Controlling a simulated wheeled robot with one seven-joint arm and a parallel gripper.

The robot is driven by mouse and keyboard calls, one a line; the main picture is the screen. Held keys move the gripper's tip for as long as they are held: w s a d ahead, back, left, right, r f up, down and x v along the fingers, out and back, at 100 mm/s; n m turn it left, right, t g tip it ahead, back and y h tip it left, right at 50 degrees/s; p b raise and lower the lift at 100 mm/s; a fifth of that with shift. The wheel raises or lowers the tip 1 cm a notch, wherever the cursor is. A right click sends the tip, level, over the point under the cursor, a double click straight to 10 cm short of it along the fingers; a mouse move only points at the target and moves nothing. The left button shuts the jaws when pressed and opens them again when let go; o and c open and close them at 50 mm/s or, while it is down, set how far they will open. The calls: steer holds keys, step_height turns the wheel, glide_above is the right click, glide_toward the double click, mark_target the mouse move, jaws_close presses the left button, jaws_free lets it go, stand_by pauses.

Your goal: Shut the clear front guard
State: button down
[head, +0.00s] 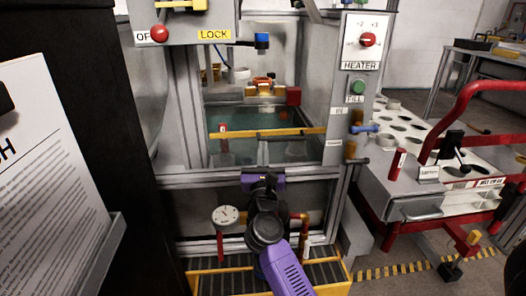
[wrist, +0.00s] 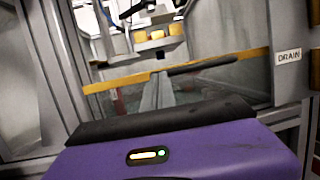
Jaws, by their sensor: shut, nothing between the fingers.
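The clear front guard (head: 240,148) is a see-through panel at the front of the machine bay. A yellow bar (head: 228,134) with a black grip in its middle crosses it. In the wrist view the yellow bar (wrist: 118,83) and its black grip (wrist: 205,66) run across, slightly tilted. My gripper (head: 263,180) is in front of the bay, below the bar in the head view. In the wrist view my gripper (wrist: 158,82) is shut and empty, its fingertips close to the bar. I cannot tell whether they touch it. My purple gripper body hides the lower part.
A control panel (head: 360,60) with heater knob and fill button is at the right. A LOCK-labelled panel with a red button (head: 159,33) is at the upper left. A red-framed cart (head: 450,180) stands at the right. A gauge (head: 227,216) and yellow-edged grate are below.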

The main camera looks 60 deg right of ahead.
step_height(320, 180, up, 24)
steer(key=p, duration=2.2)
steer(key=shift+r+p, duration=0.25)
steer(key=shift+p, duration=0.15)
steer(key=shift+f, duration=0.1)
